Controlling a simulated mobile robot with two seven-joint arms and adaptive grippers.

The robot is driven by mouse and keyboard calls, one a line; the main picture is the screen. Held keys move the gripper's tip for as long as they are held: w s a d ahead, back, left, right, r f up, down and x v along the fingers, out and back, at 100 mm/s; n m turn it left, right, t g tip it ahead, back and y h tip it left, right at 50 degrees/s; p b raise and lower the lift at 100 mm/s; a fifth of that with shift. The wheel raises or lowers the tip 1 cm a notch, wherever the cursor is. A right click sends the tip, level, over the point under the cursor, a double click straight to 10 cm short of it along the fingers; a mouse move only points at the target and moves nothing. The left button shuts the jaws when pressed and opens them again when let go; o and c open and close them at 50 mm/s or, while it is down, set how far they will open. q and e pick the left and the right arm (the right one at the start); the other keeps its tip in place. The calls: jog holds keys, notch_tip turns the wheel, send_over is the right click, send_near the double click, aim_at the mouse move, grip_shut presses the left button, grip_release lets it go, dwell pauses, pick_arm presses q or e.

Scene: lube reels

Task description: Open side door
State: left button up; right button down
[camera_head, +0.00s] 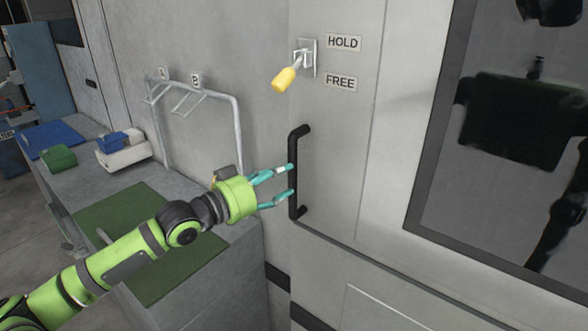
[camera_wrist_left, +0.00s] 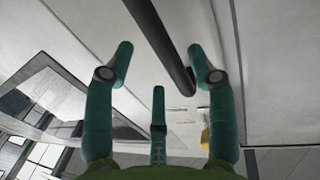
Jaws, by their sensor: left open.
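The side door (camera_head: 335,190) is a pale grey panel that looks closed, with a black vertical bar handle (camera_head: 294,172) near its left edge. My left gripper (camera_head: 291,179) is at the handle, its teal fingers open and pointing at the bar. In the left wrist view the handle (camera_wrist_left: 160,45) runs between the spread fingers of the gripper (camera_wrist_left: 160,62). I cannot tell whether any finger touches it. A yellow-tipped lever (camera_head: 285,78) sits above the handle, next to the HOLD (camera_head: 343,42) and FREE (camera_head: 340,82) labels, its yellow end pointing down-left.
A dark window (camera_head: 500,130) fills the right side. A grey bench with a green mat (camera_head: 110,225) stands at the left under my left arm. It carries a white bin (camera_head: 124,154), a green box (camera_head: 58,157) and a blue tray (camera_head: 50,138). A metal rail (camera_head: 238,130) stands behind.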

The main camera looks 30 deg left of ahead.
aim_at(291, 173)
pick_arm(q)
jog(key=p+x, duration=0.1)
jog(key=x, duration=0.1)
jog(key=shift+w+r, duration=0.15)
jog(key=shift+w, duration=0.25)
jog(key=shift+x, duration=1)
jog(key=shift+d+f, duration=0.1)
jog(key=shift+f, duration=0.1)
grip_shut()
